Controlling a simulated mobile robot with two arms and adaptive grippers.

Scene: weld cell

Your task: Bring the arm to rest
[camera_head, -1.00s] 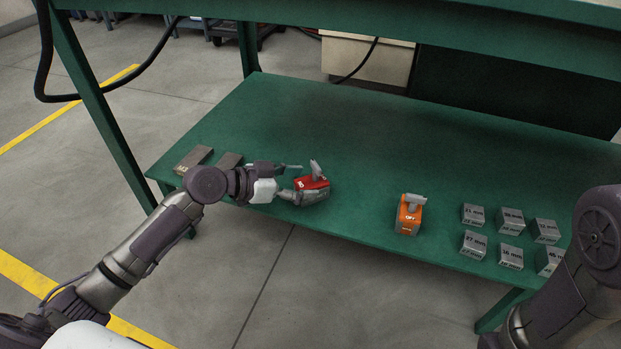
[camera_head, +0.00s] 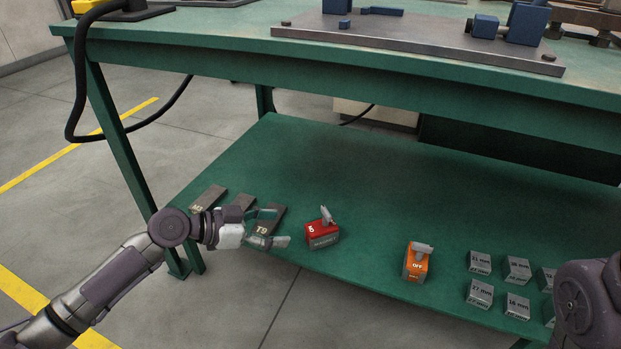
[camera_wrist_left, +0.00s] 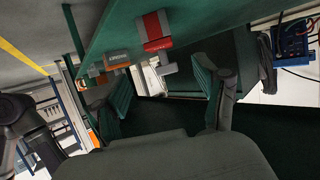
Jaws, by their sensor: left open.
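My left gripper (camera_head: 277,226) is open and empty over the front left part of the green lower shelf (camera_head: 365,190). Its fingers point right, toward a red block (camera_head: 321,238) with a grey lever on top, and a gap shows between them. In the left wrist view the open fingers (camera_wrist_left: 163,88) have nothing between them that they grip; the red block (camera_wrist_left: 154,28) shows beyond them. My left arm is stretched out from the lower left. My right arm enters at the right edge; its gripper is out of view.
Dark flat blocks (camera_head: 268,220) lie beside and partly behind the left gripper. An orange block (camera_head: 416,265) and several grey labelled blocks (camera_head: 480,293) stand to the right. The green bench top (camera_head: 225,40) overhangs the shelf; a green leg (camera_head: 115,140) stands left.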

